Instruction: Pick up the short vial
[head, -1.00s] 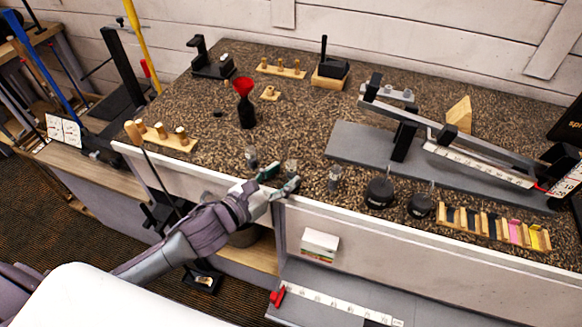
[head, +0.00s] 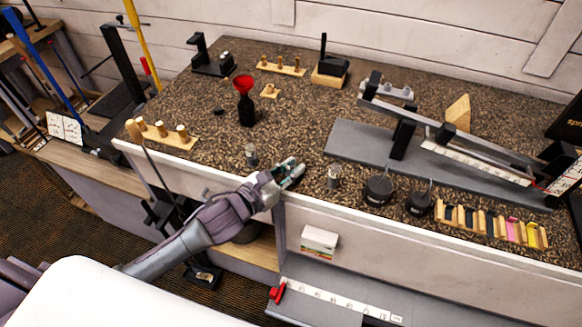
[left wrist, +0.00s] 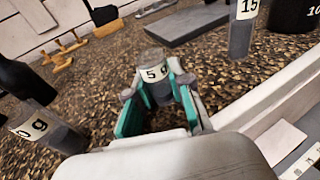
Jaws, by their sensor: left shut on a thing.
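The short vial (left wrist: 153,68), clear with a white label ending in "5" and a "g", stands between the teal-padded fingers of my left gripper (left wrist: 156,98) in the left wrist view. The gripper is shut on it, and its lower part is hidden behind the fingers. In the head view my left gripper (head: 290,172) is over the front edge of the speckled counter and mostly hides this vial. Another vial (head: 251,155) stands to its left and one more (head: 334,175) to its right. My right gripper is not in view.
A black bottle with a red funnel (head: 245,100) stands behind. Black round weights (head: 378,191) and a grey balance base (head: 360,150) are to the right. A wooden peg rack (head: 165,135) lies at left. The counter behind the gripper is mostly clear.

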